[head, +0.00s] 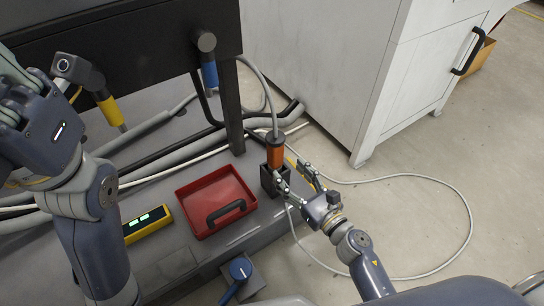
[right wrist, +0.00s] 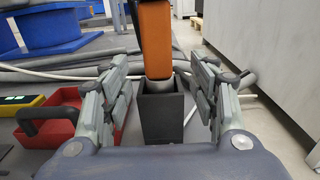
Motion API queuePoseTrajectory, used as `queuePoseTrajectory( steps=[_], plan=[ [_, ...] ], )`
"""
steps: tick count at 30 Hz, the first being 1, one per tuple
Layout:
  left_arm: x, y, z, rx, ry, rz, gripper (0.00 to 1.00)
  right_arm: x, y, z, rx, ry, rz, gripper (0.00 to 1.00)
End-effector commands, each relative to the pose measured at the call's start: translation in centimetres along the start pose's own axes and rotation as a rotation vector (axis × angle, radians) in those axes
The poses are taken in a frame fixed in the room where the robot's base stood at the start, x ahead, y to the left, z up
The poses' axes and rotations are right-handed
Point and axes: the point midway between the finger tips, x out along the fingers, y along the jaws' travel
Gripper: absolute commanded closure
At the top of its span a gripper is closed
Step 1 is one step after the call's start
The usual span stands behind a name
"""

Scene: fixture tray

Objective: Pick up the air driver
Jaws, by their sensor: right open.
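The air driver (head: 275,152) is orange with a dark top and a grey hose. It stands upright in a black square holder (head: 268,181) at the tray's right end. In the right wrist view the orange body (right wrist: 156,40) rises from the holder (right wrist: 161,115), its lower end hidden inside. My right gripper (head: 296,180) is open, its fingers apart on either side of the driver and holder in the wrist view, with nothing gripped. My left gripper (head: 14,95) is partly visible at the left edge; its jaws are unclear.
A red bin (head: 186,210) with a black handle and a yellow device (head: 148,225) lie left of the holder. Yellow (head: 110,110) and blue (head: 210,76) tools hang nearby. A black bench leg (head: 232,110) stands behind; a white cabinet (head: 320,60) stands behind right. Hoses cross the floor.

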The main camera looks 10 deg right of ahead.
Motion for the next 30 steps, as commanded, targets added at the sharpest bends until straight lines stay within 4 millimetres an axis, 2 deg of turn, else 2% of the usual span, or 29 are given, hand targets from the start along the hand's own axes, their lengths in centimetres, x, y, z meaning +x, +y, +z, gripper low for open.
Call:
queuePoseTrajectory(
  steps=[3, 8, 18, 27, 30],
  plan=[
    [0.0, 0.0, -0.1, 0.001, 0.004, 0.002, 1.0, 1.7, 0.0, 0.0, 0.0, -0.001, 0.001, 0.45],
    [0.1, 0.1, -0.1, 0.001, 0.007, 0.003, 1.0, 2.8, 0.0, -0.1, 0.001, 0.0, 0.0, 0.45],
    [0.4, 0.3, -0.7, 0.004, 0.029, 0.012, 1.0, 7.3, 0.3, 0.0, 0.001, 0.0, 0.001, 0.45],
    [0.5, 0.3, -0.6, 0.004, 0.026, 0.013, 1.0, 7.7, 0.3, 0.0, 0.002, 0.001, -0.001, 0.45],
    [0.5, 0.3, -0.6, 0.004, 0.026, 0.013, 1.0, 7.7, 0.3, 0.0, 0.002, 0.001, 0.0, 0.68]
  ],
)
